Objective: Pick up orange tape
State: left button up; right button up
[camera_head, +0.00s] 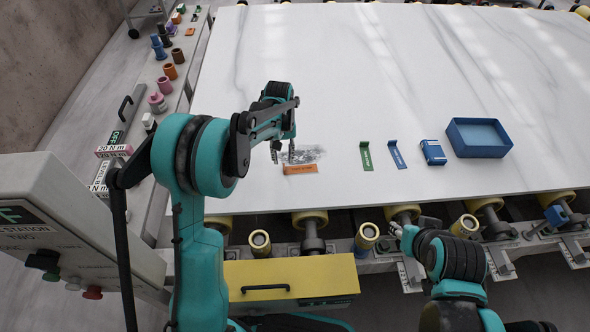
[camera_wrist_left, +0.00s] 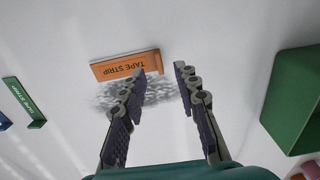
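The orange tape strip (camera_head: 300,169) lies flat near the slab's front edge, with a raised end. In the left wrist view the orange strip (camera_wrist_left: 125,67) reads "TAPE STRIP" upside down. My left gripper (camera_head: 283,152) is just above the slab, beside the strip on its far side. In the left wrist view my left gripper (camera_wrist_left: 160,72) has its fingers apart, with nothing between them. The strip lies mostly left of the fingers, its right end close to one fingertip. My right gripper (camera_head: 398,232) is low at the slab's front edge; its fingers are too small to judge.
A green box-like shape (camera_wrist_left: 292,110) shows at right in the wrist view. The slab's far area (camera_head: 390,60) is clear.

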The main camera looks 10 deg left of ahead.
aim_at(284, 167)
pick_arm(q)
notch_tip(284, 167, down, 5)
jog(key=shift+d+f+b, duration=0.15)
jog(key=shift+b, duration=1.1)
jog(key=shift+s, duration=0.1)
grip_shut()
jog(key=shift+r+p, duration=0.45)
jog(key=shift+r, duration=0.3)
notch_tip(284, 167, up, 3)
jog(key=shift+p, duration=0.7)
jog(key=s+a+r+p, duration=0.3)
jog(key=s+a+r, duration=0.3)
jog(key=s+a, duration=0.2)
jog(key=shift+a+r, duration=0.25)
jog(key=shift+r, duration=0.05)
